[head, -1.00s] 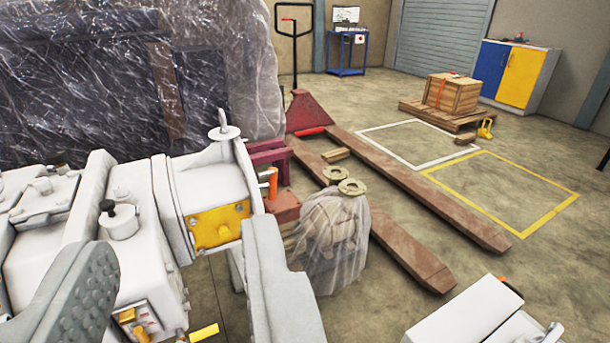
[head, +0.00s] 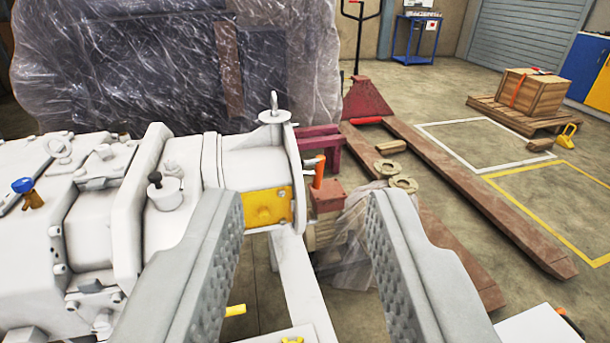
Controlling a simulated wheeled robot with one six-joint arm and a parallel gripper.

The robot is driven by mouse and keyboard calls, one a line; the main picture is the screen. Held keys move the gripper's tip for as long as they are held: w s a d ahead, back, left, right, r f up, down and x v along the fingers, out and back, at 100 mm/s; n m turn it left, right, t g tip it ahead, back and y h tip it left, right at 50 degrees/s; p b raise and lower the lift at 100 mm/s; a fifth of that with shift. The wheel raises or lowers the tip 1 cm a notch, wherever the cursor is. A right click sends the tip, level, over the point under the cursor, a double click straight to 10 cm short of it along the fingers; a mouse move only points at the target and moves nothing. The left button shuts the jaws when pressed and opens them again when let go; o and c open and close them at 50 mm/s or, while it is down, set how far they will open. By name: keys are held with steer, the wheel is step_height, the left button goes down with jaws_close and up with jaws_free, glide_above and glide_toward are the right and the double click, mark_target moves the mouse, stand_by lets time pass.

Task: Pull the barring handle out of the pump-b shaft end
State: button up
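The pale grey pump (head: 95,225) fills the left of the view, with a round end housing and a yellow plate (head: 268,207). A short upright orange grip (head: 319,171) shows just right of the end flange (head: 292,165). It may be the barring handle; its lower end and any shaft end are hidden, so I cannot tell. My gripper (head: 303,205) is open, with its two ribbed grey fingers wide apart and nothing seen between the pads. The fingers appear in front of the pump end, the left one overlapping the pump's body in the picture.
Behind the pump stands a large plastic-wrapped unit (head: 150,70). A red pallet truck (head: 368,98) with long forks, a wrapped bundle (head: 345,235) and a crate on a pallet (head: 530,95) are to the right. Floor beyond the forks is mostly clear.

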steer(key=shift+o, duration=0.2)
steer(key=o, duration=0.3)
steer(key=n+g+y, duration=0.5)
steer(key=n+g, duration=0.9)
steer(key=g, duration=0.3)
glide_above(319, 170)
steer(key=d, duration=0.7)
step_height(319, 170, down, 26)
steer(key=x, duration=1.7)
steer(key=shift+w+d, duration=0.2)
steer(key=shift+w, duration=0.15)
